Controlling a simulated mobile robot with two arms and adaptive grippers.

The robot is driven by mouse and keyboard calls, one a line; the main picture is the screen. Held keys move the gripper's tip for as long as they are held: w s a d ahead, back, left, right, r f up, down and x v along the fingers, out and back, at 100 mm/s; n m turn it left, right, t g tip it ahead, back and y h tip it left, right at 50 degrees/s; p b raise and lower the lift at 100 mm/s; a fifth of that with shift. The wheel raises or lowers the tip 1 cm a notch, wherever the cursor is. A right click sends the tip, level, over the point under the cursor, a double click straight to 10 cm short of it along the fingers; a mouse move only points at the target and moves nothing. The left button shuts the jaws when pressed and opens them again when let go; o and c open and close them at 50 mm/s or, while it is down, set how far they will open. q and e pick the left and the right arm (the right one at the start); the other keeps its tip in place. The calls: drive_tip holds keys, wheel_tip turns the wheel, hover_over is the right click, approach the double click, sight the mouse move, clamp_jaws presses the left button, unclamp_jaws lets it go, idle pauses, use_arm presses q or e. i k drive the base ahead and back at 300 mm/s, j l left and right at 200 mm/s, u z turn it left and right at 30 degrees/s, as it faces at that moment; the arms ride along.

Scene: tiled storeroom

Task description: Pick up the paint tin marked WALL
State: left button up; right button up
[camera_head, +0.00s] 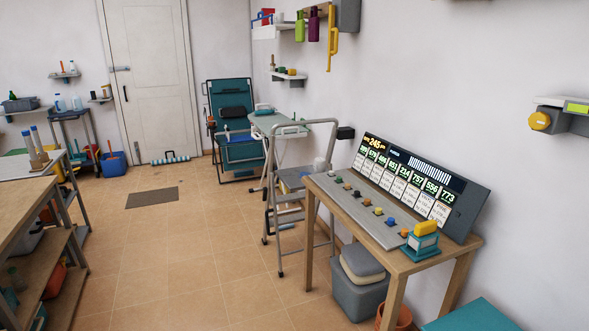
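I cannot make out a paint tin marked WALL in the head view. A small pale cylinder (319,165) stands near the step ladder and the wooden desk; it is too small to tell whether it is a tin, and I see no lettering on it. Neither of my grippers is in view.
A wooden desk (460,253) with a sloped display panel (462,200) stands at the right wall. A grey step ladder (288,215) is beside it, with a grey bin (356,296) under the desk. Wooden shelving (22,208) is at left. The tiled floor (190,250) between is clear.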

sight(319, 163)
drive_tip(key=i+z, duration=0.15)
drive_tip(key=i, duration=0.35)
drive_tip(key=i+j+z, duration=0.15)
drive_tip(key=i, duration=0.3)
drive_tip(key=i+j+z, duration=0.15)
drive_tip(key=i, duration=0.35)
drive_tip(key=i+j+z, duration=0.15)
drive_tip(key=i, duration=0.3)
drive_tip(key=j, duration=0.1)
